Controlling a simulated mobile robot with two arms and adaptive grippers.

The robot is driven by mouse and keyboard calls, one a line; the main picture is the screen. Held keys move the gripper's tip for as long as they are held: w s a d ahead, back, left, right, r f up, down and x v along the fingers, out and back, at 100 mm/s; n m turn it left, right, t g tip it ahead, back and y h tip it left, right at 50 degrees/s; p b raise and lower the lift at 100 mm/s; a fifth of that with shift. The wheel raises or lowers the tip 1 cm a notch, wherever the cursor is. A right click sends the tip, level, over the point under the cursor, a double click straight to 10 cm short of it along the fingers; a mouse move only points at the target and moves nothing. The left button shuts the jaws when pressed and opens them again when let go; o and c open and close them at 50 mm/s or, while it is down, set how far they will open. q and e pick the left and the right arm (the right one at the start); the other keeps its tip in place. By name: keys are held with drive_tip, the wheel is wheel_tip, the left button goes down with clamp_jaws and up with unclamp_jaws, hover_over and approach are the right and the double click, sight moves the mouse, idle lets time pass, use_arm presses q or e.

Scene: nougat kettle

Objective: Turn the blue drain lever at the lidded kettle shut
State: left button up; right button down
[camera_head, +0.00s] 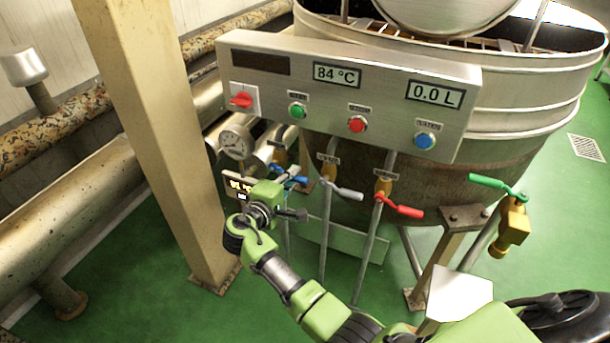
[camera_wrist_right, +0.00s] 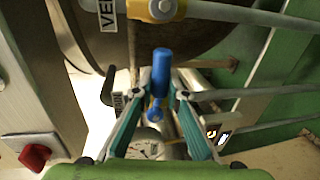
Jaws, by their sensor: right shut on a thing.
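The blue drain lever (camera_head: 291,176) is below the control panel, at the left end of a row of levers, partly hidden by my gripper. In the right wrist view the blue handle (camera_wrist_right: 162,70) points up the picture between the fingers. My right gripper (camera_head: 284,190) is at the lever, shut on it; its teal fingers (camera_wrist_right: 160,92) flank the handle in the wrist view. The steel kettle (camera_head: 530,85) stands behind the panel, with its round lid (camera_head: 440,12) at the top edge. My left gripper is not in view.
A grey-handled lever (camera_head: 345,192) and a red lever (camera_head: 402,207) are just right of the blue one. A green lever (camera_head: 492,184) is on the brass outlet farther right. The control panel (camera_head: 280,75) overhangs the levers; a beige post (camera_head: 155,130) stands left.

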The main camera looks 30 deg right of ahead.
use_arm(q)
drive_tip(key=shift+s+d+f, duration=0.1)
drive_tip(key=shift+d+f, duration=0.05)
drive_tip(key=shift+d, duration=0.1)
use_arm(e)
drive_tip(key=c, duration=2)
unclamp_jaws()
